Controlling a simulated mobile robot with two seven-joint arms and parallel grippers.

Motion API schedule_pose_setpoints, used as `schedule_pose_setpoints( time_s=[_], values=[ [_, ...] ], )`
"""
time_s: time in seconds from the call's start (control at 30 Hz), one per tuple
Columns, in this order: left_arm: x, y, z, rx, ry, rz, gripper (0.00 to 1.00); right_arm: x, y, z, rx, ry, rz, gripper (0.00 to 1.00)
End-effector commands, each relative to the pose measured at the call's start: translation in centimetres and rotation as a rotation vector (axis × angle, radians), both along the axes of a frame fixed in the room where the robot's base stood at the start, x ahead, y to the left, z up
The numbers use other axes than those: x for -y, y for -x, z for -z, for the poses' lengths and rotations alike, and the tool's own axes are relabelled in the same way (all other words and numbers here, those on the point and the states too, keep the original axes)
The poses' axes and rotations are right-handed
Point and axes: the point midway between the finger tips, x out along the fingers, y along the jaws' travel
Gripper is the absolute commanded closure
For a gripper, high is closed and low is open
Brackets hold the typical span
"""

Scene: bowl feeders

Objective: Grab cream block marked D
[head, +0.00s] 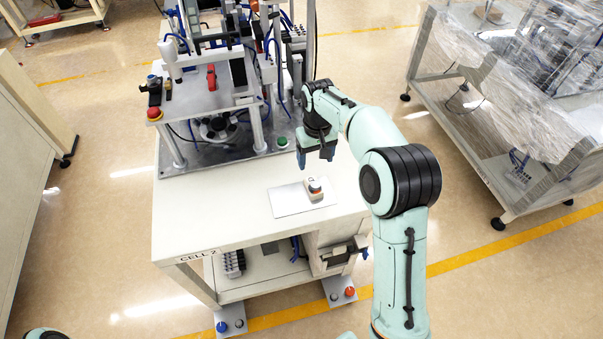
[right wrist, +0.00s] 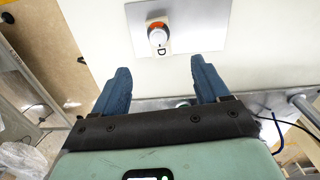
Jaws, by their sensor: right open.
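The cream block marked D (right wrist: 162,47) lies on a grey metal plate (right wrist: 205,27) in the right wrist view, its dark letter toward my gripper. A round piece with an orange band and a pale top sits on or against it; I cannot tell if they are joined. In the head view the block (head: 316,196) is small, on the right part of the plate (head: 288,202). My right gripper (head: 314,160) is open and empty, above and behind the block, fingers pointing down. In the right wrist view the block is just beyond the gap between the blue fingertips (right wrist: 160,68). My left gripper is out of view.
The white bench (head: 210,215) holds a machine frame (head: 215,100) at its back left, with a red button (head: 154,113) and a green button (head: 282,142). The bench top left of the plate is clear. A plastic-wrapped machine (head: 510,90) stands to the right.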

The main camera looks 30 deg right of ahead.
Motion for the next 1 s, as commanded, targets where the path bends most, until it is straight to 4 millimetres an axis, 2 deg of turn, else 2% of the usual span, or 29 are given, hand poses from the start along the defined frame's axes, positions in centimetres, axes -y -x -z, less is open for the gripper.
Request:
schedule_pose_setpoints(
  time_s=[0.17, 0.4, 0.5, 0.77, 1.0],
  values=[
    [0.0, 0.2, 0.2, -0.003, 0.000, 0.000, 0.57, 0.0, 0.1, 1.2, -0.005, 0.000, 0.000, 0.26],
    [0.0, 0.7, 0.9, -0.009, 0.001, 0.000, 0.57, 0.0, 0.2, 5.9, -0.006, 0.000, 0.001, 0.26],
    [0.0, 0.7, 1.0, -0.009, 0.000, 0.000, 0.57, 0.0, 0.1, 7.3, -0.005, 0.000, 0.001, 0.26],
    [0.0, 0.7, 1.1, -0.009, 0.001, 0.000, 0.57, 0.1, 0.1, 9.2, -0.003, 0.000, 0.000, 0.26],
    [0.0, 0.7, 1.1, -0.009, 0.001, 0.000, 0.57, 0.3, 0.1, 12.7, -0.003, 0.000, 0.001, 0.26]
  ],
)
